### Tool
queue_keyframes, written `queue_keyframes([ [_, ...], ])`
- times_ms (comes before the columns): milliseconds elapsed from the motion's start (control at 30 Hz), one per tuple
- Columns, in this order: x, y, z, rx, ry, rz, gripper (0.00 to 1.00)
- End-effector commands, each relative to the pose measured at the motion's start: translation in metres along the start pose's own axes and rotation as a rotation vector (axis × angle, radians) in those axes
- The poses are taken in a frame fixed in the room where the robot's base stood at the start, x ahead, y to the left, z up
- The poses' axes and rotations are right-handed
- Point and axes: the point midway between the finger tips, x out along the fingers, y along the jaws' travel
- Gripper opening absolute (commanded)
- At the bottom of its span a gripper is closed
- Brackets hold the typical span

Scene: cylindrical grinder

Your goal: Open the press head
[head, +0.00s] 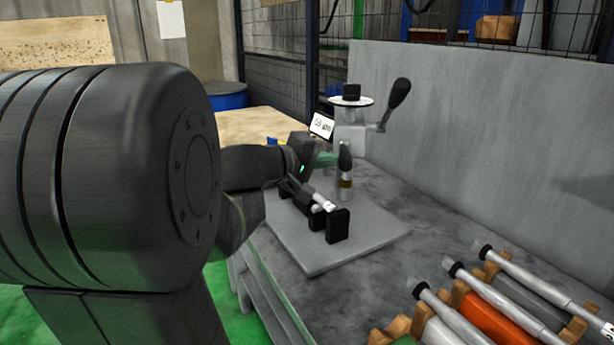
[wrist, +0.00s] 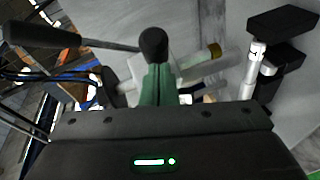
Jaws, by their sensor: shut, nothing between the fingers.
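The press stands on a grey base plate (head: 370,236) on the bench. Its upper part (head: 350,117) has a white disc, a black cap and a side lever with a black grip (head: 399,93). Below it are a black knob (head: 345,157) and a metal cylinder with a brass band (head: 345,184). My gripper (head: 328,159) is beside this knob, its green fingers shut. In the wrist view the fingers (wrist: 158,72) point at the knob (wrist: 153,43); I cannot tell whether they touch. The lever (wrist: 42,35) reaches in at upper left there.
A black holder with a pale rod (head: 337,225) stands on the base plate, close under my gripper. A grey panel (head: 480,120) rises behind the bench. The bench between rack and plate is clear.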

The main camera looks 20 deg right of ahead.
Motion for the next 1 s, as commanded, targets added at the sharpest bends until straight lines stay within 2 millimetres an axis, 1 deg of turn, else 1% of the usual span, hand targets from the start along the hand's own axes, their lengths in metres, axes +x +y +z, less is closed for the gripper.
queue_keyframes([
  [33, 0.007, -0.003, 0.011, 0.001, 0.016, 0.0, 0.0],
  [100, 0.013, 0.001, 0.019, -0.007, 0.049, -0.008, 0.0],
  [233, 0.024, 0.007, 0.032, -0.021, 0.102, -0.02, 0.0],
  [400, 0.039, 0.015, 0.046, -0.021, 0.099, -0.023, 0.0],
  [700, 0.063, 0.027, 0.066, -0.023, 0.099, -0.024, 0.0],
  [1000, 0.077, 0.034, 0.075, -0.023, 0.1, -0.026, 0.0],
])
